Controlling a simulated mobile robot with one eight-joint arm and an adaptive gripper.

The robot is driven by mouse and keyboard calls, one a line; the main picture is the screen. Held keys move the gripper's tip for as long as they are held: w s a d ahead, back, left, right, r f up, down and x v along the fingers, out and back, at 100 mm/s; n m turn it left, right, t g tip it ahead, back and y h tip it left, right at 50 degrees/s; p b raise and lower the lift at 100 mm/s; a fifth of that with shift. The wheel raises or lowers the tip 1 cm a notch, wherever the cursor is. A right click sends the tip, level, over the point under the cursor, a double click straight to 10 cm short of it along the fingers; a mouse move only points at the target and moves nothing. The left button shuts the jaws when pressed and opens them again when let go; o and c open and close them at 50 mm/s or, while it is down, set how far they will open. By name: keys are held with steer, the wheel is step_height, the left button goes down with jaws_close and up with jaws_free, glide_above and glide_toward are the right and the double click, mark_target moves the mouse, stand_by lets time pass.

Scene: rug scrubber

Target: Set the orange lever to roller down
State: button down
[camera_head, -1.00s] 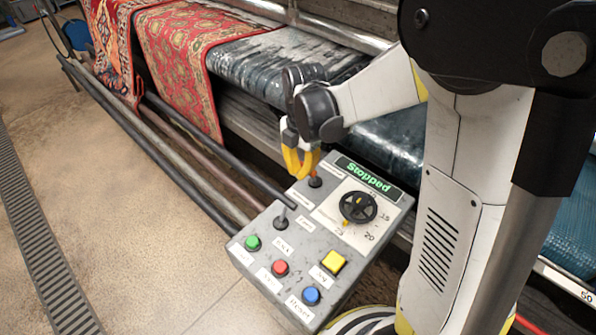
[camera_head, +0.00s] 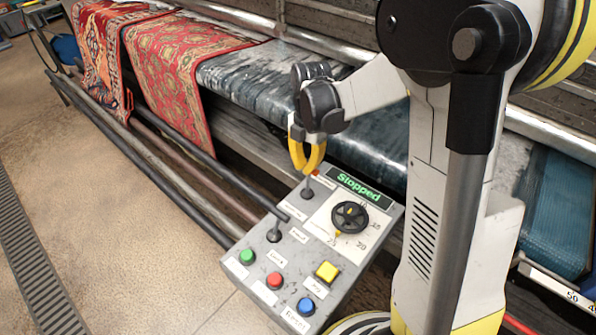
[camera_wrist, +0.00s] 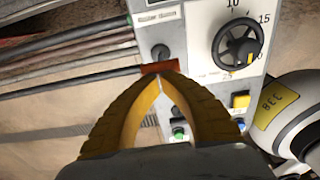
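The grey control panel (camera_head: 285,268) shows its display (camera_head: 358,187) reading "Stopped". The orange lever (camera_head: 316,173) stands at the panel's upper left corner, its dark base (camera_head: 307,193) below it. My gripper (camera_head: 306,170) is above that corner, its yellow fingers pointing down with their tips close to the lever's orange handle. In the wrist view, the fingertips (camera_wrist: 160,76) come together and the orange handle (camera_wrist: 158,67) lies crosswise just beyond them. It appears to be against or beside the tips, not clearly between them; contact is hard to tell.
A black dial (camera_head: 349,217), a second grey lever (camera_head: 276,231) and green, red, blue and yellow buttons (camera_head: 327,271) share the panel. Long metal bars (camera_head: 190,160) run along its left. The machine's belt (camera_head: 270,75) with red rugs (camera_head: 172,65) lies behind. Open floor is at left.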

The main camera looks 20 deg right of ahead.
steer(key=shift+w+d+f, duration=0.1)
steer(key=shift+w+d, duration=0.4)
steer(key=shift+d, duration=0.35)
steer(key=shift+w+d+f, duration=0.1)
steer(key=shift+w+d, duration=0.35)
steer(key=shift+d, duration=0.35)
